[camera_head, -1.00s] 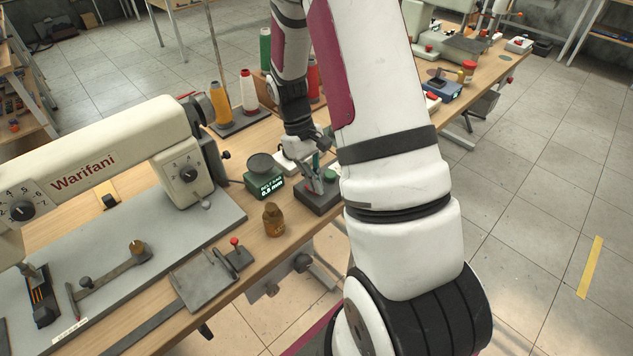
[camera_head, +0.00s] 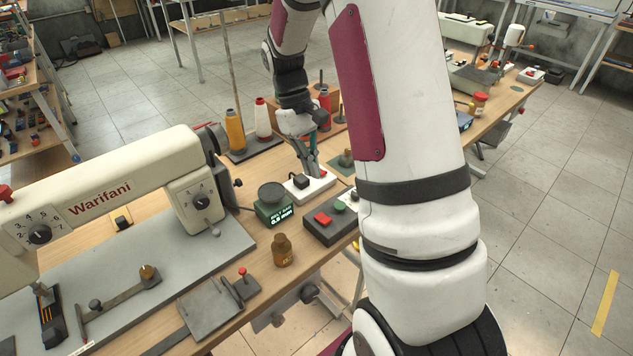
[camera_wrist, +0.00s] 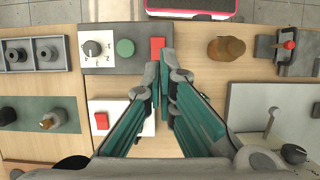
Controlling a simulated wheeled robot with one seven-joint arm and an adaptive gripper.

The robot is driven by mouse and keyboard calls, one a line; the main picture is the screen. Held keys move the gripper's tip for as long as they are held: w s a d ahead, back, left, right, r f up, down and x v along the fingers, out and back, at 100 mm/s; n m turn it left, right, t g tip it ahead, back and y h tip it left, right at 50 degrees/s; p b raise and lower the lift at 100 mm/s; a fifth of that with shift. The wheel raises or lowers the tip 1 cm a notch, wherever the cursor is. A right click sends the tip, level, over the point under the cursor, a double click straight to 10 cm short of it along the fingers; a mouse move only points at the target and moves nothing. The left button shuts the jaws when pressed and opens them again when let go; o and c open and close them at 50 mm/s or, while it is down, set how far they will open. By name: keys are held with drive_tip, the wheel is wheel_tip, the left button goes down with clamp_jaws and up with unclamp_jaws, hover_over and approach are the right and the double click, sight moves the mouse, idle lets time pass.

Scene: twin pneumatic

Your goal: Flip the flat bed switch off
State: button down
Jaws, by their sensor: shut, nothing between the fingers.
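No label in these frames marks the flat bed switch. A white switch strip (camera_head: 316,190) lies behind a grey control box (camera_head: 342,234), carrying a black block (camera_head: 300,182). A red rocker (camera_wrist: 101,121) shows on the white strip in the wrist view. The control box has a red button (camera_head: 322,218) and a green button (camera_head: 339,206); the wrist view also shows its dial (camera_wrist: 92,48). My gripper (camera_head: 313,172) is shut and empty above the strip, fingers pointing down. In the wrist view its fingertips (camera_wrist: 161,68) appear close to the red button, and its fingers hide part of the strip.
The cream sewing machine (camera_head: 110,190) fills the left. Thread cones (camera_head: 235,130) stand behind. The table's front edge is close to the control box.

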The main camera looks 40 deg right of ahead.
sight(327, 221)
drive_tip(key=shift+w+r, duration=0.15)
drive_tip(key=shift+r, duration=0.25)
drive_tip(key=m+p, duration=0.1)
drive_tip(key=m, duration=0.5)
drive_tip(key=m+p, duration=0.1)
drive_tip(key=m, duration=0.5)
drive_tip(key=m+p, duration=0.1)
drive_tip(key=m, duration=0.5)
drive_tip(key=shift+w+d+r, duration=0.1)
drive_tip(key=shift+w+d, duration=0.05)
drive_tip(key=shift+w, duration=0.2)
drive_tip(key=p+x, duration=0.2)
drive_tip(key=x, duration=1.2)
drive_tip(key=shift+w, duration=0.1)
